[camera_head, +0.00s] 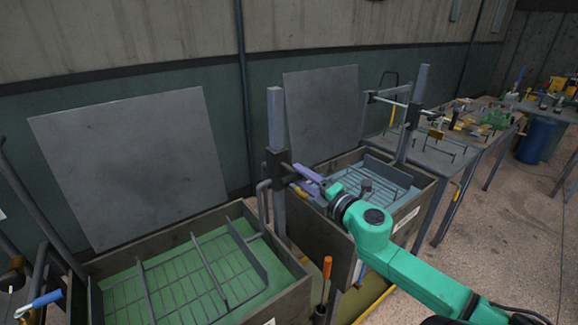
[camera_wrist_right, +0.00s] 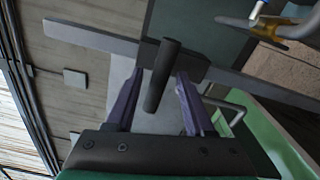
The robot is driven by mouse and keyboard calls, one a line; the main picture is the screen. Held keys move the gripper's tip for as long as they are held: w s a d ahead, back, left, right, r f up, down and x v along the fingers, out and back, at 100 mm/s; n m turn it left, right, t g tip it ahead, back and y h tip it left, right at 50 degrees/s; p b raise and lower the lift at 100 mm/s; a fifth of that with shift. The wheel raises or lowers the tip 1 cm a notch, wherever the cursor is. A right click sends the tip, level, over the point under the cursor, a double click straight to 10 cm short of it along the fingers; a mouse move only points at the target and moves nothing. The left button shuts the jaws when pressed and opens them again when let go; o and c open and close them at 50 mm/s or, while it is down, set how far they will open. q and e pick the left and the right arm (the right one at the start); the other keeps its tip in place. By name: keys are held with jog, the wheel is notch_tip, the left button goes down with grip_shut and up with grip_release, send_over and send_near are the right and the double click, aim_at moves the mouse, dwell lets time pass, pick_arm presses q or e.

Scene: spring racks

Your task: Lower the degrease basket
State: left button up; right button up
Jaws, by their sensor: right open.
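Two open tanks show in the head view, and I cannot read which one is degrease. The left tank (camera_head: 292,297) has green liquid and a wire basket (camera_head: 203,262) in it. The right tank (camera_head: 425,186) has pale blue liquid and a wire basket (camera_head: 398,178). A grey post (camera_head: 276,118) between the tanks carries a dark slider block (camera_head: 277,168) with a bar handle. My right gripper (camera_head: 308,180) is open at this handle. In the right wrist view its purple fingers stand either side of the dark bar handle (camera_wrist_right: 163,75), apart from it. My left gripper is not in view.
Two metal panels (camera_head: 135,165) (camera_head: 322,112) lean behind the tanks. A second post (camera_head: 416,100) with a slider stands at the right tank. An orange-handled tool (camera_head: 327,267) stands between the tanks. A cluttered bench (camera_head: 430,152) and blue barrel (camera_head: 536,138) are at right.

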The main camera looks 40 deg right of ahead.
aim_at(289, 167)
jog(key=w, duration=0.5)
jog(key=shift+w+a, duration=0.2)
jog(key=shift+w, duration=0.25)
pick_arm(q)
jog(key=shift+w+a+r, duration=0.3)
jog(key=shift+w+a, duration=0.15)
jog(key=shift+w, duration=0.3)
pick_arm(e)
jog(key=shift+d, duration=0.2)
jog(key=shift+w+a, duration=0.1)
jog(key=shift+a, duration=0.05)
jog(key=c, duration=0.7)
grip_shut()
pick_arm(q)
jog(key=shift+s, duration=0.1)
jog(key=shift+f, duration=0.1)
pick_arm(e)
jog(key=shift+f, duration=0.1)
